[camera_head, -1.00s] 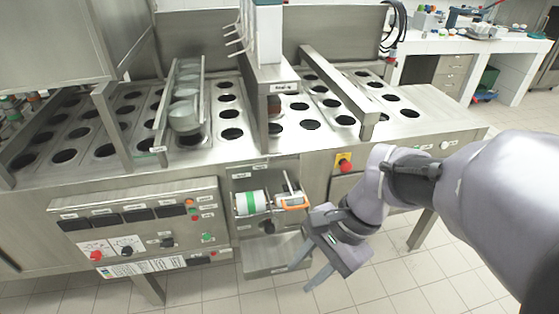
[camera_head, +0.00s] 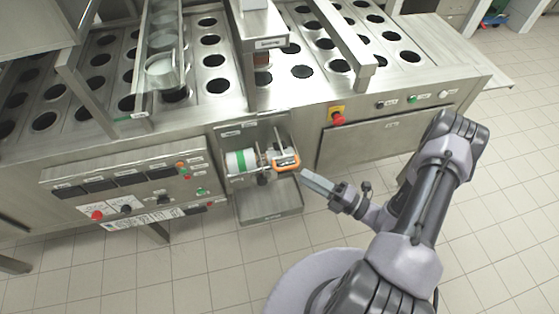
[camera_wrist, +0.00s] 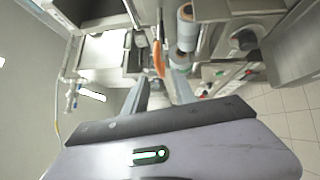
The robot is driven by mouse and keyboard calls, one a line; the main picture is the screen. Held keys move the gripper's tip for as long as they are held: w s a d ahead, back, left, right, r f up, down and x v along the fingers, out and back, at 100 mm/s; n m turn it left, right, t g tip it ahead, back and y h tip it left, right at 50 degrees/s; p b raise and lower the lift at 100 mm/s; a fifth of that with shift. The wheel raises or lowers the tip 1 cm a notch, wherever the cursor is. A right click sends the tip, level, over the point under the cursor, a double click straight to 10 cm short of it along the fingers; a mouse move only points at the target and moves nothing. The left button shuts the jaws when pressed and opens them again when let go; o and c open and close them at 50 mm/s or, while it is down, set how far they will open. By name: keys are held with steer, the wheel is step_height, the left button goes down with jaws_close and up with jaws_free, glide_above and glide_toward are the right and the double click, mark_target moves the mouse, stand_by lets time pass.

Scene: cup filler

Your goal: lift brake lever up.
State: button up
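The brake lever appears to be the orange handle (camera_head: 286,164) on the roll unit in the recess of the machine's front. It also shows in the wrist view (camera_wrist: 158,60), where it lies ahead of and roughly between my fingers. My gripper (camera_head: 304,174) is just right of the orange handle, pointing left towards it. In the wrist view my gripper (camera_wrist: 160,78) has its two fingers apart, with nothing clearly held. I cannot tell whether a finger touches the handle.
A white and green roll (camera_head: 240,162) sits left of the handle. A metal tray (camera_head: 268,207) juts out below. A control panel (camera_head: 130,190) is at the left, and a red emergency button (camera_head: 338,118) is above right. The floor in front is clear.

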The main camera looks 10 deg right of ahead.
mark_target(281, 148)
steer(key=b+x, duration=0.1)
steer(key=x, duration=0.9)
steer(key=shift+c, duration=0.2)
jaws_close()
stand_by(0.9)
